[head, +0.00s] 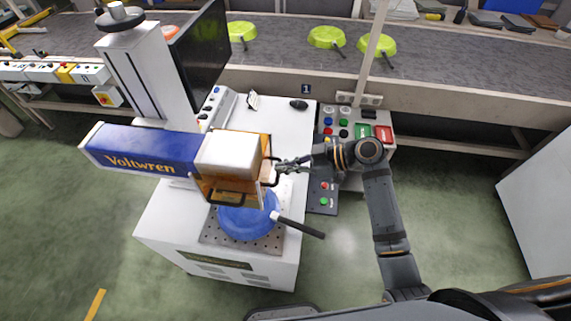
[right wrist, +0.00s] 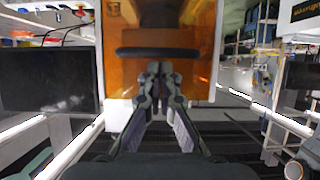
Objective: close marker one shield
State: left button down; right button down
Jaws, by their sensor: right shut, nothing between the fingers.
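The marker is a white machine with a blue Voltwren head (head: 150,152) over its bench. Its orange shield (head: 212,190) hangs around the head's right end, with dark bar handles on its sides. A blue pan (head: 240,222) with a dark handle sits below the shield and still shows under it. My right gripper (head: 281,167) is shut and empty at the shield's right side. In the right wrist view the fingertips (right wrist: 160,70) are close together before the orange panel (right wrist: 122,80), just below its dark handle bar (right wrist: 158,53). Whether they touch it I cannot tell. My left gripper is out of view.
A button panel (head: 364,114) with red and green buttons stands right of the bench. A smaller dark button box (head: 323,190) is below it. A dark monitor (head: 203,58) is behind the head. Green pans lie on the conveyor (head: 290,50).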

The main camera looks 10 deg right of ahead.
jog(key=shift+a, duration=0.1)
notch_tip(320, 180, down, 14)
jog(key=b, duration=1.2)
jog(key=shift+b, duration=0.3)
